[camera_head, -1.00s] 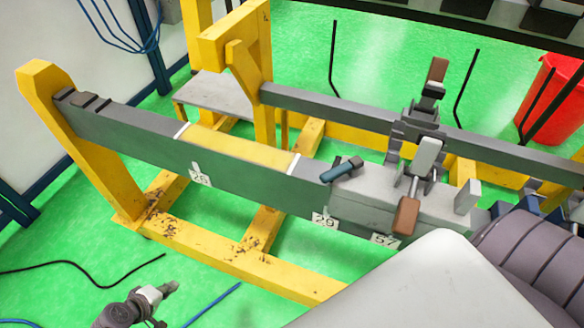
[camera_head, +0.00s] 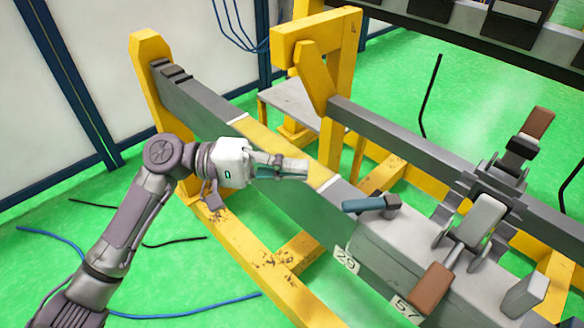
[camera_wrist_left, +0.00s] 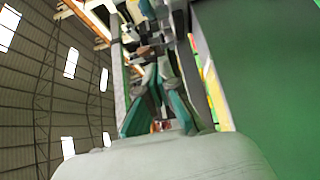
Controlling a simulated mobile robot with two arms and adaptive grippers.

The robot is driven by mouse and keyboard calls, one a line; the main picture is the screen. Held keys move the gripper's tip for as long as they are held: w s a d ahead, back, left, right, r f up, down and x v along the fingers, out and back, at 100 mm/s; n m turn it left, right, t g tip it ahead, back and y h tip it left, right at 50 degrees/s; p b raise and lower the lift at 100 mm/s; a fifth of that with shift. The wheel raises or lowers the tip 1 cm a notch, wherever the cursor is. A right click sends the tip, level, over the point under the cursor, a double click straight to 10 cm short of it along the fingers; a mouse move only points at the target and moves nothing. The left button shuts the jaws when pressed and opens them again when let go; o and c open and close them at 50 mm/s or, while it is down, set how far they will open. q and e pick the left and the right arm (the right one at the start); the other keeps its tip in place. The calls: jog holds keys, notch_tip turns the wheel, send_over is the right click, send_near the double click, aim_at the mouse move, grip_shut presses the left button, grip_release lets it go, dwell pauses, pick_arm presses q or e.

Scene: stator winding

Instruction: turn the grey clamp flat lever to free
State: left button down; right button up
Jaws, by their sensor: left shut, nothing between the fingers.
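A grey clamp (camera_head: 482,205) stands on the grey end block (camera_head: 400,240) of the long bar at the right. It has a pale grey flat lever (camera_head: 478,222) and brown-ended handles (camera_head: 432,286). A short blue-grey lever (camera_head: 362,205) lies flat across the block, left of the clamp. I cannot tell for certain which lever is the one named. My left gripper (camera_head: 300,168) is shut and empty, above the bar near its yellow section, left of the blue-grey lever and apart from it. It also shows in the left wrist view (camera_wrist_left: 160,72). My right gripper is out of view.
The long bar (camera_head: 205,110) runs from a yellow post (camera_head: 150,50) toward the lower right. A second grey bar (camera_head: 400,130) runs behind, with yellow frame beams below. Labels 29 (camera_head: 346,260) and 57 (camera_head: 405,308) mark the front bar.

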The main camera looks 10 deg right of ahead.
aim_at(372, 204)
pick_arm(q)
jog(key=x, duration=0.6)
jog(key=shift+s, duration=0.1)
jog(key=shift+s+d+p, duration=0.1)
jog(key=shift+s+p, duration=0.3)
jog(key=shift+s, duration=1.55)
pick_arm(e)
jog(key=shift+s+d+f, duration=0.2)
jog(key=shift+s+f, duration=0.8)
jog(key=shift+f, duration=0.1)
pick_arm(q)
jog(key=shift+w, duration=0.15)
